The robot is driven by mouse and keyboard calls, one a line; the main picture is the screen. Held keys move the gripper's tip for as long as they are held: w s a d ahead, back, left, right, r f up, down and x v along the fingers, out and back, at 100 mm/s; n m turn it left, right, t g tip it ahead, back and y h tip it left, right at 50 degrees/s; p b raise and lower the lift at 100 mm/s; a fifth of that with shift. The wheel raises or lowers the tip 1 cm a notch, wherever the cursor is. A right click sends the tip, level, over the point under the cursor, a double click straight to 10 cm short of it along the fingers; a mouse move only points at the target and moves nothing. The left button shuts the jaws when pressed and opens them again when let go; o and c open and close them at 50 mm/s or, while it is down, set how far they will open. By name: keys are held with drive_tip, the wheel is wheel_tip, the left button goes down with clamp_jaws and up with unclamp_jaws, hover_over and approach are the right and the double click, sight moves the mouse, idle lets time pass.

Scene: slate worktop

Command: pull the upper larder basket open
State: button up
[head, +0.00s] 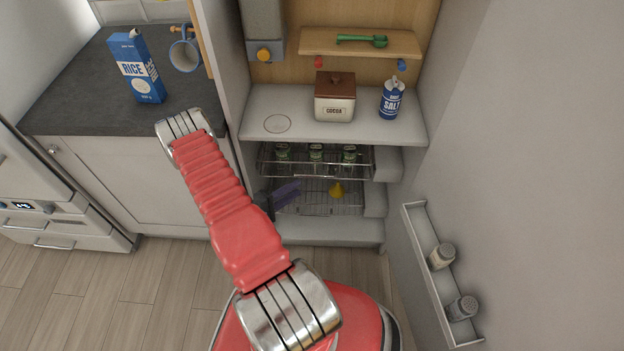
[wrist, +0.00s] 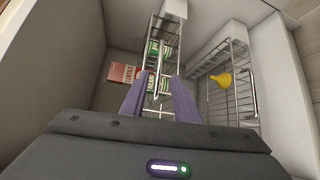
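The upper larder basket (head: 318,174) is a wire basket on the cabinet's upper rails, holding several green-lidded jars (head: 316,154). In the wrist view, the upper basket (wrist: 157,32) appears end-on with the jars (wrist: 154,50) in it. My gripper (head: 297,187) reaches in from the left, its purple fingers just below the upper basket's front in the head view. In the wrist view my gripper (wrist: 159,80) has its two fingers apart, with basket wires and jars showing between and beyond them. I cannot tell whether the fingers touch the front rail.
The lower wire basket (head: 318,208) holds a yellow funnel (head: 337,189). Above is a shelf with a cocoa canister (head: 335,98) and a salt tub (head: 391,99). The larder door on the right carries a rack (head: 417,232) with two shakers. A rice carton (head: 137,68) stands on the left worktop.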

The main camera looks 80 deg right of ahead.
drive_tip(key=x, duration=0.9)
drive_tip(key=shift+d, duration=0.1)
drive_tip(key=shift+c, duration=0.3)
drive_tip(key=shift+f, duration=0.1)
clamp_jaws()
